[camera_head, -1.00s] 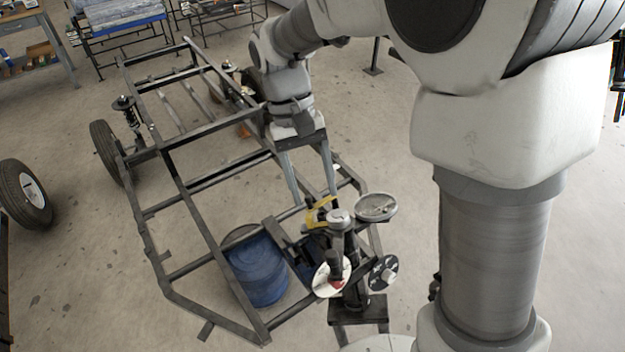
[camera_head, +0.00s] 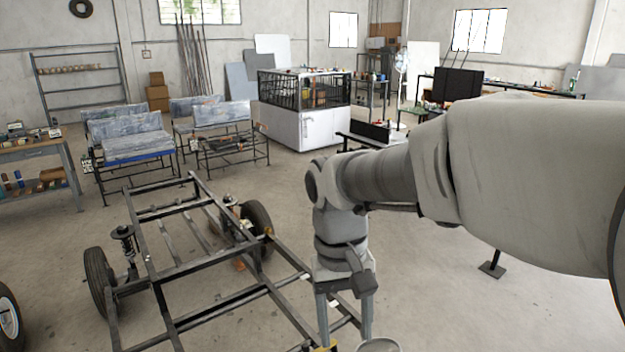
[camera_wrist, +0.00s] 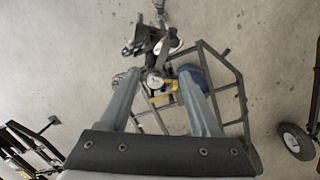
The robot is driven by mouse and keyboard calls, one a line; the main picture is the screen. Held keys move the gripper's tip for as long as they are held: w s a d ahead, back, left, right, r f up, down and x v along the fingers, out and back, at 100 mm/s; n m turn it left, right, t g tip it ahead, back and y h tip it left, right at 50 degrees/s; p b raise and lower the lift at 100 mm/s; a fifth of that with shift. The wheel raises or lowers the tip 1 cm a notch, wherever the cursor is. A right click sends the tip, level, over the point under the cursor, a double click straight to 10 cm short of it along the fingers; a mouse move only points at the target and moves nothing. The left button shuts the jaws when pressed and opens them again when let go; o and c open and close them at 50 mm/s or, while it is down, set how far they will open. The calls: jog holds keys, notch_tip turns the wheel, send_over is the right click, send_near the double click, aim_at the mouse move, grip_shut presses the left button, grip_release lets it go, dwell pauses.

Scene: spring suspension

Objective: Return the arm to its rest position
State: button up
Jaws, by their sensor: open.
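My arm (camera_head: 385,178) reaches out from the right in the head view, and its wrist hangs down beside the dark metal frame (camera_head: 222,299). My gripper (camera_head: 345,330) points down with its two grey fingers apart. In the wrist view the open gripper (camera_wrist: 161,78) has nothing between its fingers. Below and beyond the fingertips there is a dark stand with round parts (camera_wrist: 152,82) and a yellow piece (camera_wrist: 162,97). The rest of the stand is out of that view.
The frame carries wheels (camera_head: 257,228) and a spring strut (camera_head: 124,240). A blue drum (camera_wrist: 192,77) stands by the frame in the wrist view. Benches with seats (camera_head: 135,143) and a white cabinet (camera_head: 300,126) stand farther back. The floor right of the frame (camera_head: 440,300) is mostly clear.

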jog(key=s+d+r+m+t+y, duration=0.1)
jog(key=s+d+r+t, duration=0.3)
jog(key=s+d+t, duration=0.2)
jog(key=shift+s+d+m+t, duration=0.35)
jog(key=shift+s+d, duration=0.75)
jog(key=shift+d, duration=0.45)
dwell(0.8)
